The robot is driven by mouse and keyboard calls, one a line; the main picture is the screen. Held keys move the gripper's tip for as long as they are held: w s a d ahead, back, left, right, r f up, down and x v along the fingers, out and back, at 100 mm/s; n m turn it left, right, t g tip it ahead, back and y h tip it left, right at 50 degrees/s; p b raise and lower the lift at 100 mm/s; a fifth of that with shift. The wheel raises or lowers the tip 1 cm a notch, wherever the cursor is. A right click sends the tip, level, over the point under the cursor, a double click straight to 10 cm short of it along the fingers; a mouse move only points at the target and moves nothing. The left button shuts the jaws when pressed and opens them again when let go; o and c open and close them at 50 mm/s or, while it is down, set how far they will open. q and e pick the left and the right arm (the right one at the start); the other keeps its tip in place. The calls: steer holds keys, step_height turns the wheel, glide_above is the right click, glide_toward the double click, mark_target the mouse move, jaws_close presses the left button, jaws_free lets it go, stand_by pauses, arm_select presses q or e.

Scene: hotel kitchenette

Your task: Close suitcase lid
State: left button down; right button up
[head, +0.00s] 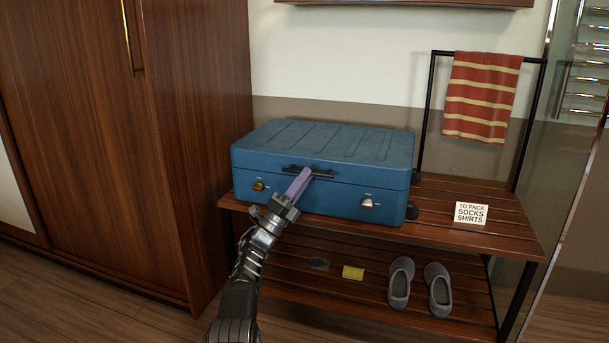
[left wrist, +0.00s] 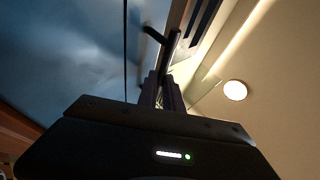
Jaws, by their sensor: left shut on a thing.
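The blue suitcase (head: 340,150) lies flat on the slatted wooden rack. Its ribbed lid (head: 325,135) is down over the base, and I see no clear gap along the front seam. A black handle (head: 322,175) is on the front, between a brass latch (head: 260,186) at left and a silver latch (head: 367,203) at right. My left gripper (head: 303,174) has its purple fingers shut on the handle. In the left wrist view the fingers (left wrist: 164,90) meet the dark handle (left wrist: 168,47) beside the blue shell (left wrist: 65,55). My right gripper is not in view.
The rack (head: 510,235) has a card (head: 471,214) on its top right and a striped towel (head: 482,97) on its rail. Grey slippers (head: 400,283) and a yellow item (head: 353,273) are on its lower shelf. A wooden wardrobe (head: 90,150) stands close at left.

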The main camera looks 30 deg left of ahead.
arm_select(q)
steer(key=shift+d+f, duration=0.1)
steer(key=shift+f, duration=0.55)
steer(key=c, duration=1.5)
jaws_free()
steer(key=shift+w, duration=0.1)
steer(key=shift+y, duration=0.3)
steer(key=shift+r, duration=0.15)
steer(key=p+v, duration=0.8)
steer(key=shift+p, duration=0.3)
